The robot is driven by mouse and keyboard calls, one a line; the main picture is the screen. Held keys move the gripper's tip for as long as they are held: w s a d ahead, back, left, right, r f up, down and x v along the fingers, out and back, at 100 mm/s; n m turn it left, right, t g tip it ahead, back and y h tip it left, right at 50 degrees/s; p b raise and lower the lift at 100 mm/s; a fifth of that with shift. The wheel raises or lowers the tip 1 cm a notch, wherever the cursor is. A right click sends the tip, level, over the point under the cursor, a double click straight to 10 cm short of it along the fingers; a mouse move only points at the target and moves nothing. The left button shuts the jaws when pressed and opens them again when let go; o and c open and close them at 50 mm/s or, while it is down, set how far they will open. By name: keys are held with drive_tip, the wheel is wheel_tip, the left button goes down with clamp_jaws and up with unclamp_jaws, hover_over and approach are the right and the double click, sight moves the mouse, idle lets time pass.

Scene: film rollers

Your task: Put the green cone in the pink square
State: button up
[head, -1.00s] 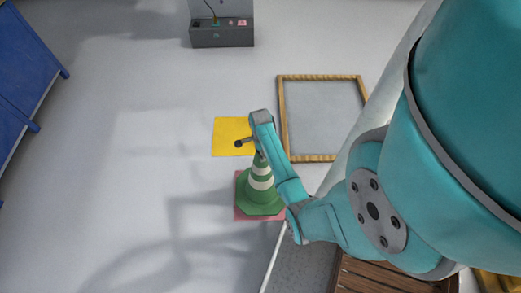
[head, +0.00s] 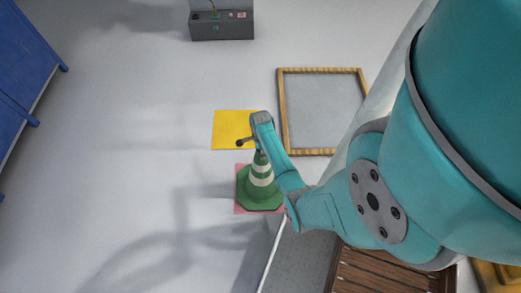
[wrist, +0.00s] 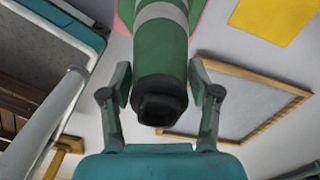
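The green cone (head: 262,193) has white bands and stands upright over the pink square (head: 239,209) in the head view. Its base hides most of the square, with pink showing at the edges. I cannot tell whether the base touches the floor. My gripper (head: 258,151) is at the cone's top, partly hidden by my arm. A bit of the pink square (wrist: 121,22) shows beside the cone there.
A yellow square (head: 230,130) lies just beyond the cone. A wooden frame (head: 283,115) lies to its right. A grey control box (head: 222,29) is at the back and a blue cabinet (head: 22,70) at the left. The floor left of the cone is open.

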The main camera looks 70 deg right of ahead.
drive_tip(key=shift+o, duration=1.3)
drive_tip(key=shift+r, duration=0.1)
